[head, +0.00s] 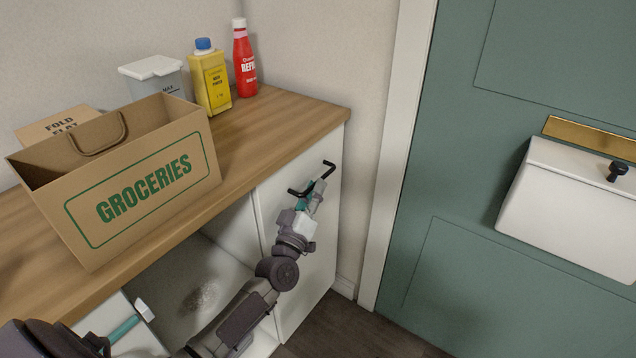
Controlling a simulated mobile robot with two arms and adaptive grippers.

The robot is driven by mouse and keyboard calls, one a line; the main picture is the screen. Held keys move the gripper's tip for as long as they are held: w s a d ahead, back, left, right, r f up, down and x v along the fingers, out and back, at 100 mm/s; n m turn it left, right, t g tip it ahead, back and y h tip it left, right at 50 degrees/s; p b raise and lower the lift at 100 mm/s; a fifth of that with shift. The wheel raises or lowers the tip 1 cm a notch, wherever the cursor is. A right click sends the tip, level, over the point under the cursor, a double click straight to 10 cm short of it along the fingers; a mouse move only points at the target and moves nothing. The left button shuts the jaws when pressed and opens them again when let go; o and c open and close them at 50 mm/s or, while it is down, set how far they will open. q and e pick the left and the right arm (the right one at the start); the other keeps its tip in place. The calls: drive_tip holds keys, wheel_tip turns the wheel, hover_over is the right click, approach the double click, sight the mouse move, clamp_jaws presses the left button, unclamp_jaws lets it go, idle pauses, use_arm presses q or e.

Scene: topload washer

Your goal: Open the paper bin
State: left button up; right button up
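No bin labelled for paper is legible. The counter unit has a white front panel (312,255) at its right end, with a black bar handle (327,166) near its top. The panel appears flush with the unit.
A brown groceries bag (150,185) stands on the wooden counter (285,125), with a lidded grey container (155,75), yellow bottle (211,80) and red bottle (244,65) behind. An open white compartment (235,230) lies left of the panel. A white box (570,210) hangs on the green door.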

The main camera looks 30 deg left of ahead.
use_arm(q)
drive_tip(key=shift+x, duration=1.35)
clamp_jaws()
